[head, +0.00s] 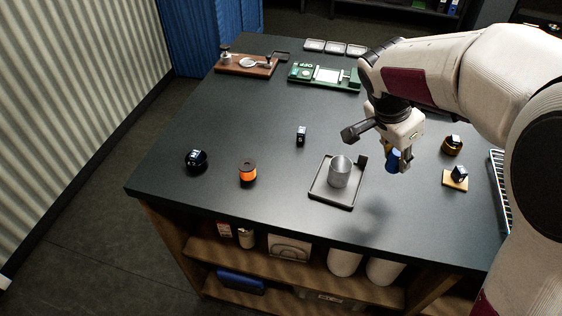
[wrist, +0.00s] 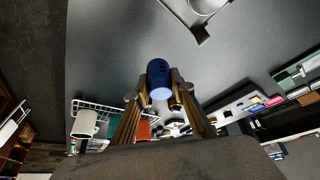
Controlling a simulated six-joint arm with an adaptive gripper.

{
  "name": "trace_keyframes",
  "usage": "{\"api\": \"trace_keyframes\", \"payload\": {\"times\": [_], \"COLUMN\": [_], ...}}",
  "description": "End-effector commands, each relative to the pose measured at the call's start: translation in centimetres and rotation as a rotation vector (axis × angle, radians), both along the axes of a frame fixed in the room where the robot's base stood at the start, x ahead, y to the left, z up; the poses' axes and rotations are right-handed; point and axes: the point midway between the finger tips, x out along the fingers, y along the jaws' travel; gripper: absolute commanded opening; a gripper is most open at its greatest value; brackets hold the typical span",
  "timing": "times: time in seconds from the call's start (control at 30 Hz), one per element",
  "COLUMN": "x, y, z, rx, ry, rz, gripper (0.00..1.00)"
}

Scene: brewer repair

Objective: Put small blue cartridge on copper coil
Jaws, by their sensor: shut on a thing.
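My gripper (head: 399,158) is shut on the small blue cartridge (head: 392,161) and holds it in the air above the table, right of the grey tray. In the wrist view the blue cartridge (wrist: 157,75) sticks out between the fingertips (wrist: 160,94). A copper-brown ring-shaped thing (head: 452,148), which looks like the copper coil, stands on the table at the right with a small black block on top. An orange spool (head: 247,174) with dark ends stands at the left front. I cannot tell for certain which is the coil. The cartridge is apart from both.
A grey tray (head: 325,197) holds a metal cylinder (head: 340,170). Small black pieces stand at the left (head: 196,159), the middle (head: 301,135) and on a tan pad (head: 455,184). A green board (head: 325,77) and brown stand (head: 245,66) are at the back. A wire rack (head: 500,185) is at the right edge.

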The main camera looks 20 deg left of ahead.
Motion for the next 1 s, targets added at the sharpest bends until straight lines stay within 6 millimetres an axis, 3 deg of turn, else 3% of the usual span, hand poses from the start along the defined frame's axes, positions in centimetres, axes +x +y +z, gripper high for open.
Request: {"api": "trace_keyframes", "payload": {"times": [0.47, 1.0], "x": [-0.1, -3.6], "y": [13.4, 28.6], "z": [0.3, 1.5], "rx": [0.013, 0.025], "ry": [-0.003, -0.008], "rz": [0.284, 0.649], "gripper": [0.02, 0.02]}}
